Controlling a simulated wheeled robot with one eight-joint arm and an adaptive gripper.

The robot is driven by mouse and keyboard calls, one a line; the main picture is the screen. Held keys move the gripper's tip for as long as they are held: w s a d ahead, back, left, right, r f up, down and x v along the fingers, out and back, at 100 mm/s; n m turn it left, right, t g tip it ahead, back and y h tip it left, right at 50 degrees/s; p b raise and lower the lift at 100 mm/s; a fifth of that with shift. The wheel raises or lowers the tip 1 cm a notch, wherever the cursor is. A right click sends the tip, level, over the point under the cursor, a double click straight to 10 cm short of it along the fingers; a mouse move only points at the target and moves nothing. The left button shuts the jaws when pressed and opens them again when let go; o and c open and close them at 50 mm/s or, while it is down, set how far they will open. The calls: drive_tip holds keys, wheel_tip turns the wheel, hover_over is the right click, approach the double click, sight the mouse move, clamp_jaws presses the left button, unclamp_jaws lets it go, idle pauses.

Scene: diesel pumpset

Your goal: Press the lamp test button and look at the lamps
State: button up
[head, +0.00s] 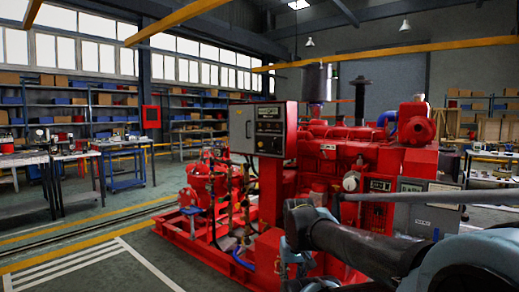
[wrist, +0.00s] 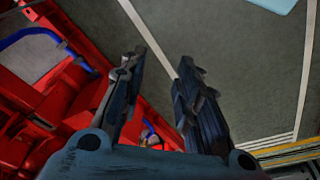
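The red diesel pumpset (head: 340,150) fills the middle and right of the head view. A grey-fronted control panel (head: 242,128) in a cabinet stands on it, with a dark display and a row of small controls (head: 270,127). The lamp test button and the lamps are too small to tell apart there, and no lamp is clearly lit. In the wrist view my gripper (wrist: 162,58) is open and empty, its two dark fingers apart over the grey floor. Red pumpset parts (wrist: 50,100) lie left of it. The panel is not in the wrist view.
My arm crosses the lower right of the head view, in front of the pumpset. Workbenches (head: 75,157) and shelves (head: 85,105) stand at the left and back. The floor (head: 95,250) left of the pumpset is clear, with painted lines.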

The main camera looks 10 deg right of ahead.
clamp_jaws()
idle(1.1)
